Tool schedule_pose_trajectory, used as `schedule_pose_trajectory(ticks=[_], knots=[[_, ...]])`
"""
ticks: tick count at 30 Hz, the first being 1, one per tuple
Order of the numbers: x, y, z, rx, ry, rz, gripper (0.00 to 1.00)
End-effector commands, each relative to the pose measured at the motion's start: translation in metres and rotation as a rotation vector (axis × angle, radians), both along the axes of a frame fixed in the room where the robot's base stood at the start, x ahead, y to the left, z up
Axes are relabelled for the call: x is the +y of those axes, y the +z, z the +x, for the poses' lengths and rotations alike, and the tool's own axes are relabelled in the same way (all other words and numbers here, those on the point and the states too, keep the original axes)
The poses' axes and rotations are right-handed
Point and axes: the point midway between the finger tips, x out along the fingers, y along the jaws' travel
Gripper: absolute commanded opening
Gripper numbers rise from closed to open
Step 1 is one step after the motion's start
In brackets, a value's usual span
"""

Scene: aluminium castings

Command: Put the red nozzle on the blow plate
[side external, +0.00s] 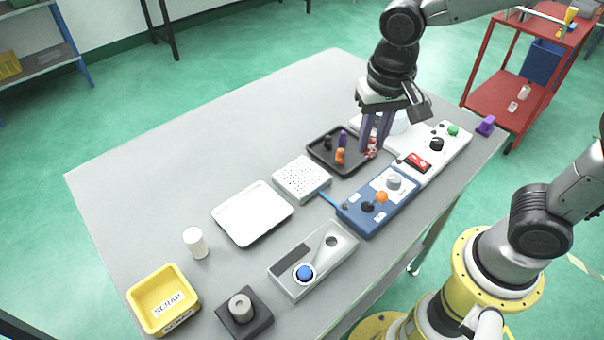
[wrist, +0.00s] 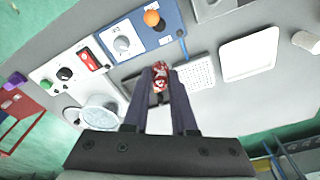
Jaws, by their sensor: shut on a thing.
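My gripper (side external: 371,148) has purple fingers pointing down. It is shut on the red nozzle (side external: 373,145), which looks red and white and mottled. The nozzle also shows in the wrist view (wrist: 160,74) between the fingertips (wrist: 160,90). In the side view it appears at the right edge of the dark tray; its height above the table is hard to tell. A white perforated plate (side external: 302,178), perhaps the blow plate, lies left of the gripper with nothing on it. It also shows in the wrist view (wrist: 200,72), right of the nozzle.
The dark tray (side external: 320,151) holds orange, purple and black pieces. A blue control box (side external: 357,216) and a white panel (side external: 455,137) stand at the right. A white tray (side external: 252,214), white cylinder (side external: 195,242), yellow scrap bin (side external: 163,299) and grey device (side external: 313,262) stand elsewhere.

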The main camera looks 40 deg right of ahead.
Motion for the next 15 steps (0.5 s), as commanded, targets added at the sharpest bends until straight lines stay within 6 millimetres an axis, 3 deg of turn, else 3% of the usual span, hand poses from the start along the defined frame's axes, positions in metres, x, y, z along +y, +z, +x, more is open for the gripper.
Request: schedule_pose_trajectory(ticks=[5,15], knots=[[0.01,-0.006,0.012,0.001,0.023,0.0,0.0],[0.029,-0.039,0.082,0.002,0.021,-0.001,0.0]])
